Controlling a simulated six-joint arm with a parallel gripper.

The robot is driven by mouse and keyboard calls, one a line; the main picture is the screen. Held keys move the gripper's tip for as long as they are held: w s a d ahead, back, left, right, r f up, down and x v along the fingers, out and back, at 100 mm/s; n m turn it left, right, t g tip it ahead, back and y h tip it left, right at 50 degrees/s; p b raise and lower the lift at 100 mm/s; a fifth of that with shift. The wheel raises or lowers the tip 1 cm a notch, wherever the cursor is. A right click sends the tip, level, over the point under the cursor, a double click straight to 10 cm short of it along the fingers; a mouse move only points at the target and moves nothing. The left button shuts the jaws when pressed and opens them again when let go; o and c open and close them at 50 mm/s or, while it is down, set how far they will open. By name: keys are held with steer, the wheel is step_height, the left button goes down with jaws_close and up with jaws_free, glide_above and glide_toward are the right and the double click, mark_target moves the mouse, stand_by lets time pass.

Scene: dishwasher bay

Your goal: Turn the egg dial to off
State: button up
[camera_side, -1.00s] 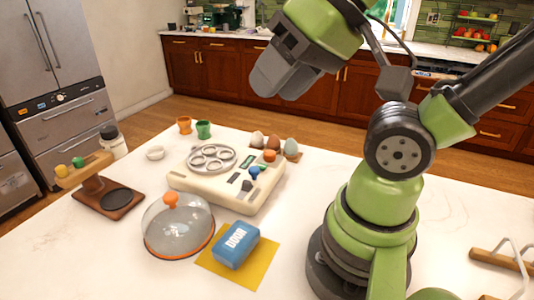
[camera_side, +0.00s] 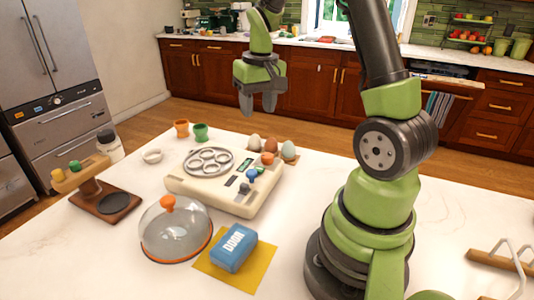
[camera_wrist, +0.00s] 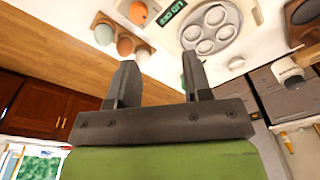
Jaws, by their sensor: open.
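The cream egg cooker (camera_side: 220,203) stands on the white table with a round egg tray (camera_side: 208,162) on top. On its right side are an orange knob (camera_side: 268,158), a blue knob (camera_side: 252,173) and a grey lever (camera_side: 244,190). I cannot tell which is the egg dial or read its setting. The orange knob also shows at the top of the wrist view (camera_wrist: 138,12), beside a small green display (camera_wrist: 171,13). My gripper (camera_side: 257,104) is open and empty, pointing down above and behind the cooker, clear of its knobs. Its two fingers (camera_wrist: 158,62) show apart in the wrist view.
Cream, brown and blue eggs (camera_side: 289,150) sit behind the cooker's right end. Orange and green cups (camera_side: 200,132) stand at the back left. A clear dome (camera_side: 175,232) with an orange knob and a blue box (camera_side: 234,248) on a yellow cloth (camera_side: 258,272) lie in front.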

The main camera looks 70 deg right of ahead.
steer(key=g, duration=0.1)
glide_above(267, 155)
step_height(267, 155, down, 5)
steer(key=shift+m, duration=0.3)
step_height(267, 155, down, 10)
steer(key=shift+s+a+r, duration=0.1)
steer(key=shift+r, duration=0.15)
steer(key=c, duration=0.6)
steer(key=shift+c, duration=0.2)
